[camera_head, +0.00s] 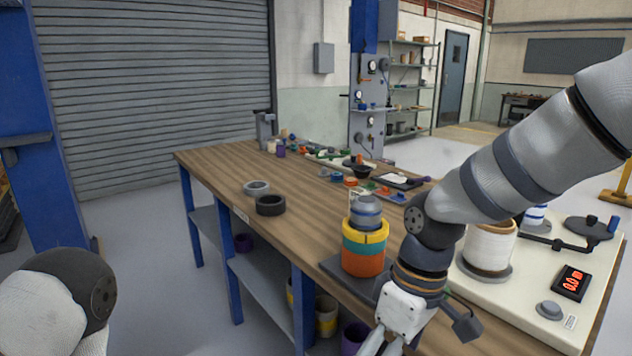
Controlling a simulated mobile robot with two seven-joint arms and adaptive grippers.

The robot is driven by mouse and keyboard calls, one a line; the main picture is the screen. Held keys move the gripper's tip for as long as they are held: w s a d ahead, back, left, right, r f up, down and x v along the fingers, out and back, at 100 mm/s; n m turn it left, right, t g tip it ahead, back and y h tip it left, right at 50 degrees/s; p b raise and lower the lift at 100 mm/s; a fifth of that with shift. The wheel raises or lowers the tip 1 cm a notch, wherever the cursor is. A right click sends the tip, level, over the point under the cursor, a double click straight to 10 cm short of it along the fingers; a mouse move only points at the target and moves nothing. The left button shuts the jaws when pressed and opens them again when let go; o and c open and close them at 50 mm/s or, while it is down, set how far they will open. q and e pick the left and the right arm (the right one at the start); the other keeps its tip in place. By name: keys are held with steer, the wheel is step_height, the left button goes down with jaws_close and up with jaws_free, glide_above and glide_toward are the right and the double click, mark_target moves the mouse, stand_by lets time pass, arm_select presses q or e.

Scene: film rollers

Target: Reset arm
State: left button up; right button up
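My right arm comes in from the right, and its gripper (392,340) points down at the front edge of the wooden workbench (225,165). Its fingertips are cut off by the bottom of the picture, so I cannot tell whether it is open or shut. A stack of orange, yellow and blue-grey rolls (364,240) stands on a dark base (345,278) just left of my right wrist. My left arm shows only as a white and dark joint at the lower left; its gripper is out of view.
A grey ring (257,187) and a black ring (270,205) lie on the bench. A cream machine with a white roll (488,246) and a red display (571,283) stands at the right. Small coloured parts crowd the far bench. The left bench surface is mostly clear.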

steer(key=s+d+f+m, duration=0.1)
steer(key=s+f+m, duration=0.1)
steer(key=s+f, duration=0.35)
steer(key=s+d+f+m, duration=0.1)
steer(key=s+f+m, duration=0.15)
steer(key=f, duration=0.65)
steer(key=s+d+f+m+h, duration=0.1)
steer(key=s+d+f, duration=0.3)
steer(key=s, duration=0.6)
steer(key=s+d+f+m, duration=0.4)
steer(key=s+d+f, duration=0.1)
steer(key=s, duration=0.5)
steer(key=shift+s+d+h, duration=0.3)
steer(key=shift+d+h, duration=0.1)
steer(key=shift+d, duration=0.1)
